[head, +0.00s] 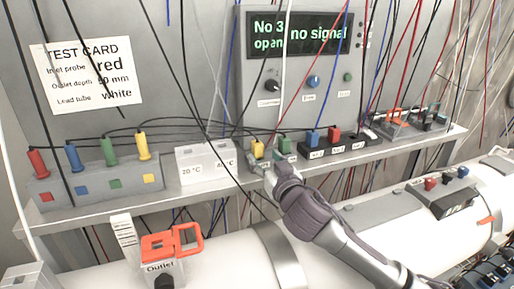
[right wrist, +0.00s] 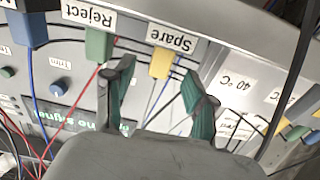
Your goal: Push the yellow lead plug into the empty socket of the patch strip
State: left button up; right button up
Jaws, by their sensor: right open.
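The yellow lead plug (head: 257,148) stands at the strip over the shelf, left of a green plug (head: 284,145). In the right wrist view the yellow plug (right wrist: 160,63) is at the "Spare" label, beside the green plug (right wrist: 99,45) at "Reject". My right gripper (head: 268,166) is at the yellow plug; its two fingers (right wrist: 158,72) are open, one on each side of it. I cannot tell whether they touch it. The dark patch strip (head: 372,140) carries a blue plug (head: 312,138) and a red plug (head: 334,133). My left gripper is not visible.
A grey block (head: 95,189) with red, blue, green and yellow plugs stands at the left of the shelf. A white temperature block (head: 205,165) stands between it and my gripper. The panel display (head: 298,33) reads "no signal". Many loose wires hang across the scene.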

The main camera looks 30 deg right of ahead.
aim_at(259, 150)
jog(key=shift+w+d, duration=0.1)
jog(key=shift+w, duration=0.25)
jog(key=p+x, duration=0.2)
jog(key=x, duration=0.1)
jog(key=p+x, duration=0.1)
jog(key=shift+w+r, duration=0.3)
jog(key=shift+w, duration=0.05)
jog(key=shift+w+f, duration=0.15)
jog(key=shift+w, duration=0.2)
jog(key=shift+s, duration=0.1)
grip_shut()
